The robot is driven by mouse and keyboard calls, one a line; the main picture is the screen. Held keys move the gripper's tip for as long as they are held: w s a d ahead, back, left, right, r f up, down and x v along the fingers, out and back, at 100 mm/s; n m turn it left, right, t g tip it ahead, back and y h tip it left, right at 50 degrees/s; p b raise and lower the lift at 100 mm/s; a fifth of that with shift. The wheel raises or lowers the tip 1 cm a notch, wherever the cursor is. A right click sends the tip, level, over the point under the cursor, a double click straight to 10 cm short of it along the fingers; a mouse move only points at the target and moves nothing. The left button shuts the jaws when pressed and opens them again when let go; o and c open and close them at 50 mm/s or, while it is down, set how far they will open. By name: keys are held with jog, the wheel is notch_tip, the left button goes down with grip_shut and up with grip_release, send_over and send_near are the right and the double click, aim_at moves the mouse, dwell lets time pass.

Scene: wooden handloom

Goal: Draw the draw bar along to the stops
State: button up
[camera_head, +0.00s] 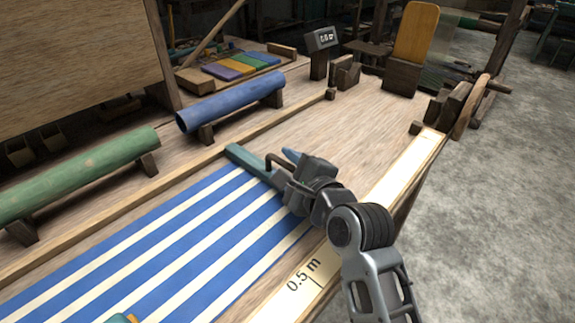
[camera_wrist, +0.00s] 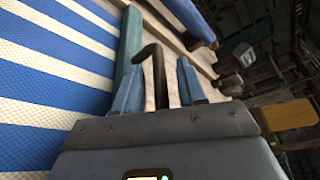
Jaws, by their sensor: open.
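The draw bar (camera_head: 250,163) is a teal bar across the end of the blue-and-white striped cloth (camera_head: 170,240). It also shows in the wrist view (camera_wrist: 130,38). A dark bent handle (camera_wrist: 150,54) rises from it. My gripper (camera_head: 283,160) is at the bar's handle. In the wrist view its two blue fingers (camera_wrist: 158,80) are apart, with the handle between them and gaps visible. Small wooden blocks that look like the stops stand further along, one at the left rail (camera_head: 330,94) and one by the right edge (camera_head: 416,128). My wrist hides the bar's right end.
A pale measuring strip (camera_head: 375,205) marked 0.5 m runs along the right edge. Blue (camera_head: 232,101) and green (camera_head: 85,175) rolls lie on the left. A small display (camera_head: 322,39) stands at the back. The wooden bed (camera_head: 330,135) beyond the bar is clear.

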jog(key=shift+c, duration=0.3)
grip_shut()
dwell(0.4)
